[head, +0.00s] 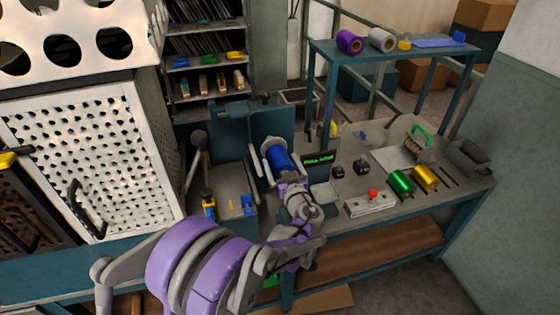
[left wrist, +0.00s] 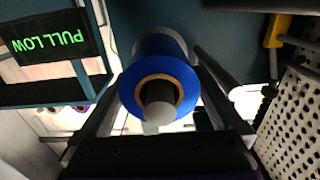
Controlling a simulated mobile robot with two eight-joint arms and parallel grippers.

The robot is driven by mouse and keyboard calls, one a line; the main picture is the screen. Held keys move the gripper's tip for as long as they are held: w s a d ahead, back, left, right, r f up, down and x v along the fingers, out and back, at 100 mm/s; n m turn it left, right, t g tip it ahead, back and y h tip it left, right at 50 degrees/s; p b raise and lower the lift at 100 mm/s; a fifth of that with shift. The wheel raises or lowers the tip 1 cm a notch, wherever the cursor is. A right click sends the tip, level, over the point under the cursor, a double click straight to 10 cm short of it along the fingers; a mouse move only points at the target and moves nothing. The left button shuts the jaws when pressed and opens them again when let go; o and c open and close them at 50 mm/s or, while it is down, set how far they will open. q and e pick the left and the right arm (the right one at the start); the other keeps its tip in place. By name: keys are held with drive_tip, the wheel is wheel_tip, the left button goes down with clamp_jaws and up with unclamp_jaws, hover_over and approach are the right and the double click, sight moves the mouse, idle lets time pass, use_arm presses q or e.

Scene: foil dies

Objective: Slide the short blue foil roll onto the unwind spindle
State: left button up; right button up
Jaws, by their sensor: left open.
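The short blue foil roll (head: 281,160) is in the middle of the head view, just beyond my left gripper (head: 279,163). In the left wrist view the blue roll (left wrist: 160,62) faces me end-on, with a tan core ring. The unwind spindle (left wrist: 158,112) passes through its core, and its pale round end sticks out towards me. The roll sits around the spindle. My left gripper (left wrist: 160,100) is open, with one dark finger on each side of the roll. Whether a finger touches the roll is unclear. My right gripper is not in view.
A display reading PULL LOW (left wrist: 50,38) stands close beside the roll. A perforated white panel (head: 90,150) is at left. The bench (head: 330,205) holds a green roll (head: 401,182), a gold roll (head: 426,178) and a red-button box (head: 371,203). A purple roll (head: 349,41) lies on the rear shelf.

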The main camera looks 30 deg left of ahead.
use_arm(q)
drive_tip(key=v, duration=0.9)
drive_tip(key=shift+s+d, duration=0.15)
drive_tip(key=shift+s, duration=0.05)
